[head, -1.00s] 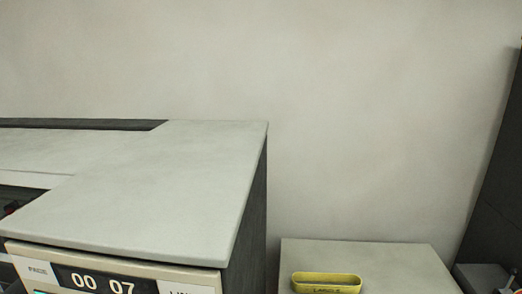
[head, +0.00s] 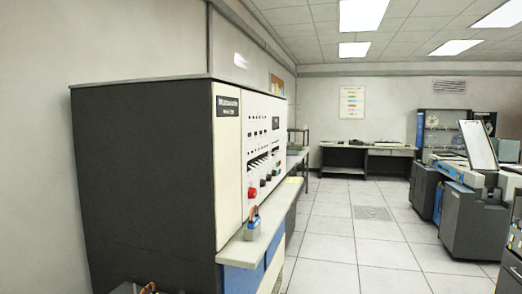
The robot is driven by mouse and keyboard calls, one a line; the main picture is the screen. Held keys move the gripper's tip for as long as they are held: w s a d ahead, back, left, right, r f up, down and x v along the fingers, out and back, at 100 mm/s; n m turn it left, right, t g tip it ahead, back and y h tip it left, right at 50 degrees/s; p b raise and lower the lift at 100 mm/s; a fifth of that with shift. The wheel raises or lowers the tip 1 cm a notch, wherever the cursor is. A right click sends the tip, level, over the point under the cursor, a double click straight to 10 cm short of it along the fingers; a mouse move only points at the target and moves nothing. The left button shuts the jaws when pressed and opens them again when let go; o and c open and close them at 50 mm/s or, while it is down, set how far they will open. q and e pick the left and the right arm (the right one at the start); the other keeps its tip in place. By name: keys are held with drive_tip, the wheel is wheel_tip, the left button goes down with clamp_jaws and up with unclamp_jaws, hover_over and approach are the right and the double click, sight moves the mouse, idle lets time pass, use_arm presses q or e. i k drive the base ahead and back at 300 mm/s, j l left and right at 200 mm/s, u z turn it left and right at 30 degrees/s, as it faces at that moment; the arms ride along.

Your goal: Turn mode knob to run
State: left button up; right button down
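A large dark-sided machine (head: 145,170) with a cream front panel (head: 228,170) stands at left in the head view. Its white control panel (head: 256,128) faces right and is seen at a steep slant, with rows of small switches and a red round button or lamp (head: 252,192). I cannot make out which control, if any, is the mode knob, nor its setting.
A shelf (head: 258,243) juts from the machine front, with a small holder (head: 252,231) with coloured tops on it. The tiled floor (head: 335,230) in the middle is clear. Grey machines (head: 470,222) stand at right, and a desk (head: 340,158) at the back.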

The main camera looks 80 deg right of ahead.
sight(252, 191)
drive_tip(key=z, duration=2.55)
drive_tip(key=i+l+u, duration=0.2)
drive_tip(key=i+l, duration=0.15)
drive_tip(key=i, duration=0.2)
drive_tip(key=i+l+u, duration=0.2)
drive_tip(key=i+l, duration=0.2)
drive_tip(key=i, duration=0.1)
